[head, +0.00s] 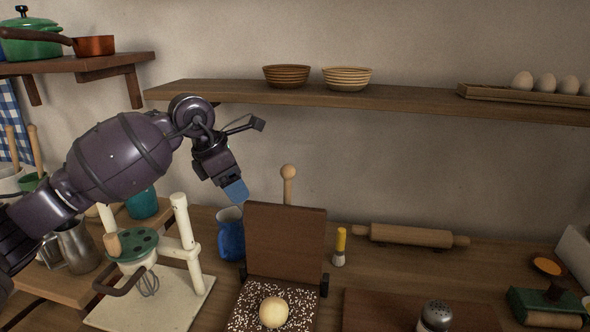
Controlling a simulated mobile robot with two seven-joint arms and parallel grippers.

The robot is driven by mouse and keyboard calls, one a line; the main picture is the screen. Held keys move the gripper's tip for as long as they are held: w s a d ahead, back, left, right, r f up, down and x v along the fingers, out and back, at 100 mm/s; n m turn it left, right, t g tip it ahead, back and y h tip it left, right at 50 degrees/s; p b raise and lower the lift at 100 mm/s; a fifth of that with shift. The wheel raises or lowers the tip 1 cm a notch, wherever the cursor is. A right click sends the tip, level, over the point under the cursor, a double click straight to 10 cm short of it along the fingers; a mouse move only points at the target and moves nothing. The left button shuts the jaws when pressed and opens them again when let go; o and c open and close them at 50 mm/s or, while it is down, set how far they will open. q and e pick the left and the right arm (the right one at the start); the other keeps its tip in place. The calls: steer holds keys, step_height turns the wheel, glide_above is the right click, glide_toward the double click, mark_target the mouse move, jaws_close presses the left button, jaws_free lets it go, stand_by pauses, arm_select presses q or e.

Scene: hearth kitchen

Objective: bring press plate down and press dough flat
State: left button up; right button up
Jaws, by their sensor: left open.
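The dough press stands on the counter at the lower middle. Its brown press plate (285,242) is raised upright at the back, with a round-knobbed wooden handle (288,180) showing behind its top edge. A pale round dough ball (273,312) sits on the white-speckled base (246,310) in front of the plate. My left gripper (248,158) is open and empty. It is in the air above and to the left of the press plate, with its blue-tipped finger close to the plate's top left corner in the picture. My right gripper is not in view.
A blue jug (231,236) stands left of the press, and a cream stand mixer (182,225) is farther left. A wooden shelf (400,100) runs above.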

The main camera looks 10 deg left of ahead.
mark_target(291, 178)
arm_select(q)
steer(key=w+d, duration=0.2)
steer(key=d, duration=0.1)
steer(key=w+d, duration=0.2)
steer(key=d, duration=0.1)
steer(key=w+d, duration=0.2)
steer(key=d, duration=0.2)
steer(key=shift+w, duration=0.25)
steer(key=shift+w+d+f, duration=0.1)
steer(key=shift+f, duration=0.45)
steer(key=shift+c, duration=0.4)
jaws_close()
